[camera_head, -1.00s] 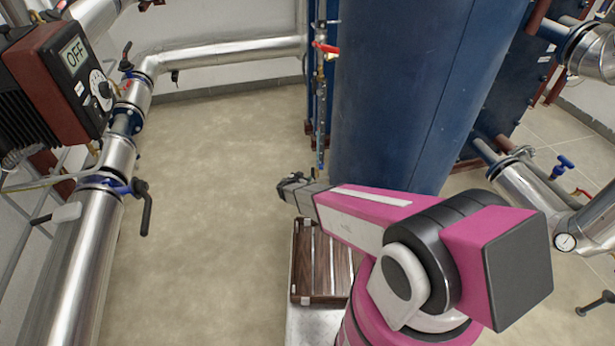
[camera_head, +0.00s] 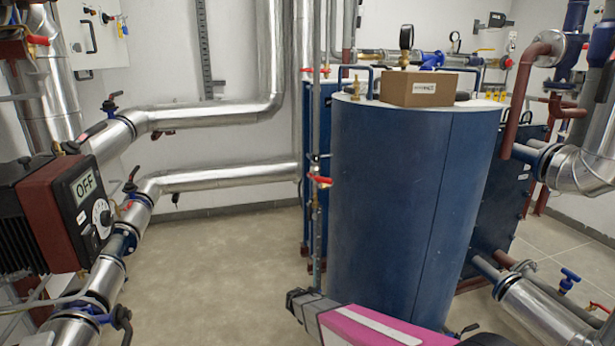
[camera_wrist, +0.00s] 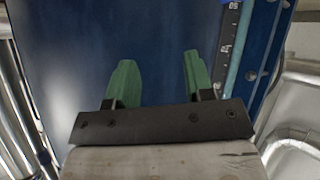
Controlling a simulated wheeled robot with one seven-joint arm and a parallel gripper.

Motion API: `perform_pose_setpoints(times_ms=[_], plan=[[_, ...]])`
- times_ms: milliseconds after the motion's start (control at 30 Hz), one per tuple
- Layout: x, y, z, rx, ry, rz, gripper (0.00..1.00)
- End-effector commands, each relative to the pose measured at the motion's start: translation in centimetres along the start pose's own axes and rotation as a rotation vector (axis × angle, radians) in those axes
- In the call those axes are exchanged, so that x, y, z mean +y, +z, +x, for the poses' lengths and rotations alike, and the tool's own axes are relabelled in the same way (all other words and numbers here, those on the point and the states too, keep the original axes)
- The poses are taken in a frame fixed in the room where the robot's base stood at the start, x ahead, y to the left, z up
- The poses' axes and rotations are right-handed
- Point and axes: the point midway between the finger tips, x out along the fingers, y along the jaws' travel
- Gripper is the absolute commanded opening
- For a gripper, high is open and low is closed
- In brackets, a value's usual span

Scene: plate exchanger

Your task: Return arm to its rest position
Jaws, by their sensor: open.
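My gripper (camera_wrist: 157,80) shows in the wrist view with its two green fingers apart and nothing between them. The fingers are in front of the dark blue surface of the tank (camera_wrist: 70,40). In the head view my pink and grey arm (camera_head: 350,325) shows only at the bottom edge. It points left and lies in front of the foot of the blue cylindrical tank (camera_head: 400,200). The fingers are not clear in the head view.
A pump with an OFF display (camera_head: 84,188) and silver pipes (camera_head: 215,180) stand at the left. A cardboard box (camera_head: 418,88) sits on the tank. More pipes (camera_head: 535,315) stand at the right. The floor (camera_head: 215,255) left of the tank is clear.

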Motion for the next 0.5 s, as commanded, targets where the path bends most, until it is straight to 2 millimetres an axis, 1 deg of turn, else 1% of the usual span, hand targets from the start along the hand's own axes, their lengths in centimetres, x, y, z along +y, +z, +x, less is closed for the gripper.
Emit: perform_pose_setpoints(times_ms=[33,67,100,167,200,267,300,367,400,500], plan=[[3.1,-1.7,-0.7,-0.051,0.038,-0.022,0.48],[4.4,-2.4,-0.9,-0.087,0.056,-0.041,0.48],[6.1,-3.3,-1.2,-0.136,0.077,-0.066,0.48],[8.7,-4.4,-1.8,-0.213,0.098,-0.106,0.48],[10.3,-5.0,-2.3,-0.267,0.106,-0.132,0.48],[12.7,-5.9,-3.1,-0.349,0.105,-0.171,0.48],[14.2,-6.4,-3.8,-0.404,0.097,-0.197,0.48],[16.3,-7.2,-4.8,-0.486,0.075,-0.234,0.48],[17.7,-7.6,-5.6,-0.538,0.052,-0.258,0.48],[20.8,-8.7,-7.8,-0.662,-0.030,-0.318,0.48]])
